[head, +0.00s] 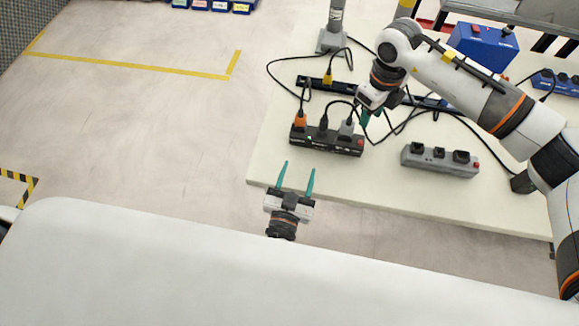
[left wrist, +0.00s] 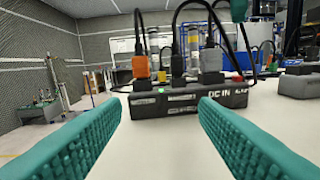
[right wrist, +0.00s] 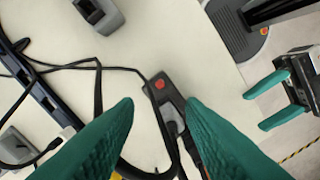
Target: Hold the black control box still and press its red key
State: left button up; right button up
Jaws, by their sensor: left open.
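The black control box (head: 325,147) lies near the front edge of the pale table, with orange, black and grey plugs on top. Its red key (head: 360,142) is at the right end; it also shows in the left wrist view (left wrist: 238,78) and the right wrist view (right wrist: 160,85). My left gripper (head: 298,167) is open and empty in front of the box; the box (left wrist: 190,104) stands ahead, beyond its fingertips. My right gripper (head: 371,119) is above and behind the box's right end. Its fingers (right wrist: 158,104) are apart, with nothing seen between them but the box end below.
A grey socket box (head: 440,162) with its own red button stands to the right. A black power strip (head: 313,82) and loose cables lie behind the black box. A blue box (head: 483,45) and a lamp foot (head: 332,41) stand further back. Bare tabletop lies in front.

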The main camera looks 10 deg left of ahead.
aim_at(299, 129)
pick_arm(q)
jog(key=shift+w+a+r+n+y, duration=0.15)
jog(key=shift+w+a+n+y, duration=0.1)
jog(key=shift+w+a+n, duration=0.25)
jog(key=shift+w+a+r+n+y, duration=0.15)
jog(key=shift+a+n+y, duration=0.15)
jog(key=shift+a, duration=0.25)
jog(key=shift+w, duration=0.3)
jog(key=w, duration=1.1)
jog(key=shift+w, duration=0.1)
jog(key=shift+c, duration=0.2)
grip_shut()
pick_arm(e)
grip_shut()
